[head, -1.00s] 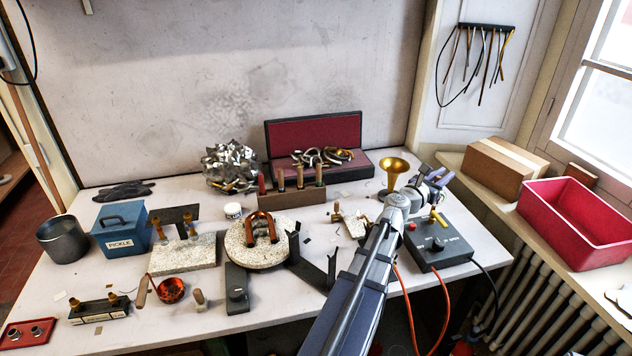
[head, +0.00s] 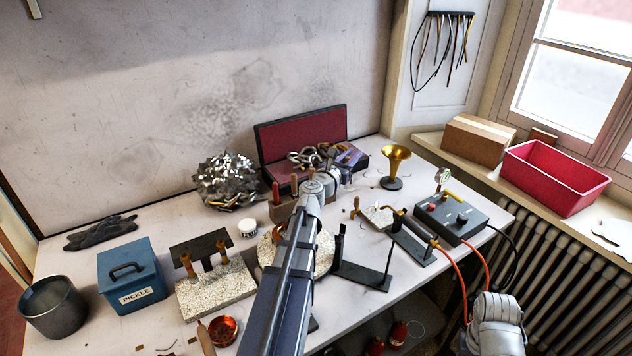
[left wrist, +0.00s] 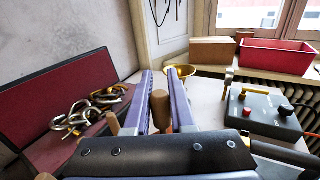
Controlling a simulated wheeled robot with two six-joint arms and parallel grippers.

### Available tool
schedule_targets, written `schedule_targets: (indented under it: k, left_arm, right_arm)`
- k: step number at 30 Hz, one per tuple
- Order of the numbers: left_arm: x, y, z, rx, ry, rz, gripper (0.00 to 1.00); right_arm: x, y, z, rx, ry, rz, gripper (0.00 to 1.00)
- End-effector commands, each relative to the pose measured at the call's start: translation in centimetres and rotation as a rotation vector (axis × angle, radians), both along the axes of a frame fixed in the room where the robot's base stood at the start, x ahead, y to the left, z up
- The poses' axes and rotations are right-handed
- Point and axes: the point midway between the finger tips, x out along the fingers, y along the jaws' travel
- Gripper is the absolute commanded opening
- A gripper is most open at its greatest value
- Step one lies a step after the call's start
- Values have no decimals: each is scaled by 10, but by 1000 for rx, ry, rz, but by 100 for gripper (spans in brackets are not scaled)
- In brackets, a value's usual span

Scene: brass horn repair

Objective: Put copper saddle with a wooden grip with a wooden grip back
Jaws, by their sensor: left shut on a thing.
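My left gripper (head: 350,158) is over the right end of the wooden tool rack (head: 283,212), in front of the open red-lined case. In the left wrist view its purple jaws (left wrist: 162,85) are shut on an upright wooden grip (left wrist: 160,110), that of the copper saddle. The copper end is hidden below, so I cannot tell whether it touches the rack. Other handles (head: 295,184) stand in the rack to the left. My right gripper is out of view.
The red-lined case (head: 300,138) holds metal rings behind the rack. A brass bell (head: 396,155) stands to the right, near a grey control box (head: 450,215). My left arm hides much of the round pale disc (head: 268,250). A blue pickle box (head: 130,272) stands left.

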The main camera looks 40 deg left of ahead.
Motion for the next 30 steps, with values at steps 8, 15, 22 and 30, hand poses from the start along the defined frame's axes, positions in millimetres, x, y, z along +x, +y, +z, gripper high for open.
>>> schedule_targets:
  k: [8,15,22,30]
  left_arm:
    - [20,14,-26,0,0,179,0]
    - [29,35,-64,-1,1,552,0]
    - [14,36,-87,-1,2,821,0]
    - [-4,30,-100,-1,2,1000,0]
  right_arm:
    - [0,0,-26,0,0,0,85]
    - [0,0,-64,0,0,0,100]
    - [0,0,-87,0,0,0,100]
    - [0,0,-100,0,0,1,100]
